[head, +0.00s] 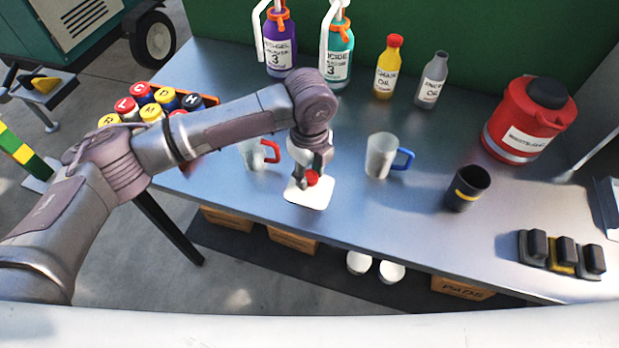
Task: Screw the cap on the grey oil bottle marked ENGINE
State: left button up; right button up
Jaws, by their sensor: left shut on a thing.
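The grey oil bottle (430,92) stands upright at the back of the workbench, right of the yellow bottle. Its white label is small, but its lower line reads as OIL. Its narrow grey neck shows at the top with no coloured cap on it. A small red cap (312,177) is at my left gripper's fingertips, over a white square pad (310,198) near the bench's front edge. My left gripper (307,180) points down and is shut on the red cap. I cannot tell whether the cap touches the pad. My right gripper is not in view.
A yellow bottle (386,80) with a red top stands beside the grey one. Pump bottles, purple (280,50) and teal (340,65), stand further left. Two mugs (380,155), a dark cup (467,188) and a red canister (515,125) occupy the bench. The bench between mug and bottles is clear.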

pick_arm(q)
jog(key=shift+r, duration=0.9)
jog(key=s+d+r+b, duration=0.2)
jog(key=s+d+r, duration=0.5)
jog(key=s+d, duration=0.1)
jog(key=shift+s+d, duration=0.15)
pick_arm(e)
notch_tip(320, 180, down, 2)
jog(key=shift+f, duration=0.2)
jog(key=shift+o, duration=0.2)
